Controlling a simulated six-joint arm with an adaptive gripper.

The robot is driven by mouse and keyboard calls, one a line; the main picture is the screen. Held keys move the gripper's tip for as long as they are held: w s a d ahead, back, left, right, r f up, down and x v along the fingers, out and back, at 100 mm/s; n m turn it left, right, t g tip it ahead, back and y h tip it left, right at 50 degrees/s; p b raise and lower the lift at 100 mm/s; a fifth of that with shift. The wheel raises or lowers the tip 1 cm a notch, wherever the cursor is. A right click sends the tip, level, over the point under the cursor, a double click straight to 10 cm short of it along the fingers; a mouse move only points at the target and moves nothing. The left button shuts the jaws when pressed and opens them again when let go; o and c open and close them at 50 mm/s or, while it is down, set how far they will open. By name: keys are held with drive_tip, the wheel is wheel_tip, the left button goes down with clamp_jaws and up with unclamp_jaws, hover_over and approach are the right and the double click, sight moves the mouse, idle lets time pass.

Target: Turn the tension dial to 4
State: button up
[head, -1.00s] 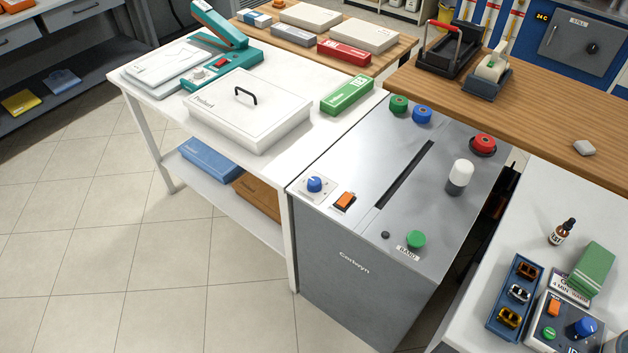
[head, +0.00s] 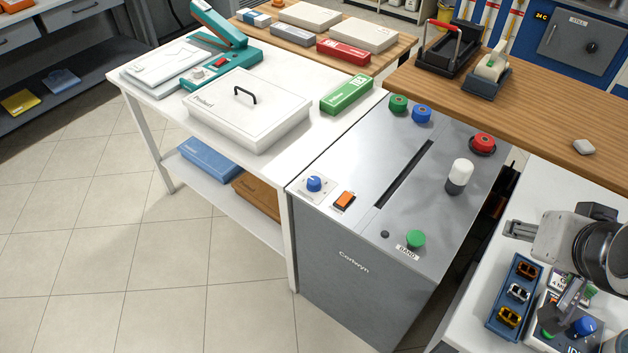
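A blue dial (head: 315,184) stands on a white marked plate at the front left of the grey Cerlwyn machine (head: 340,290). Its scale is too small to read, and I cannot tell its setting. A second blue knob (head: 584,326) is on the small control box at the lower right. No tension label is readable at either knob. My gripper (head: 566,297) is at the lower right, over the small box and partly covering it. It is far to the right of the machine's dial. I see nothing held, but cannot make out how far apart the fingers are.
An orange switch (head: 344,201) sits right beside the machine's dial. A green button (head: 415,239), a white-domed lamp (head: 459,176) and a red button (head: 482,144) stand up from the machine top. A blue tray (head: 497,325) of clips lies beside my gripper.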

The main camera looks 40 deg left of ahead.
drive_tip(key=w+a+f+n+y, duration=0.1)
drive_tip(key=w+a+f, duration=0.25)
drive_tip(key=a, duration=0.45)
drive_tip(key=w+a+f+n+t+y, duration=0.1)
drive_tip(key=w+a+f, duration=0.25)
drive_tip(key=a, duration=0.35)
drive_tip(key=w+a+f+n+y, duration=0.15)
drive_tip(key=w+a, duration=0.25)
drive_tip(key=a, duration=0.4)
drive_tip(key=n+t+y, duration=0.1)
drive_tip(key=n+y, duration=0.2)
drive_tip(key=y, duration=0.1)
approach(314, 182)
drive_tip(key=x, duration=0.3)
drive_tip(key=shift+r, duration=0.1)
drive_tip(key=shift+w+a, duration=0.1)
drive_tip(key=shift+a, duration=0.05)
drive_tip(key=shift+x, duration=3.7)
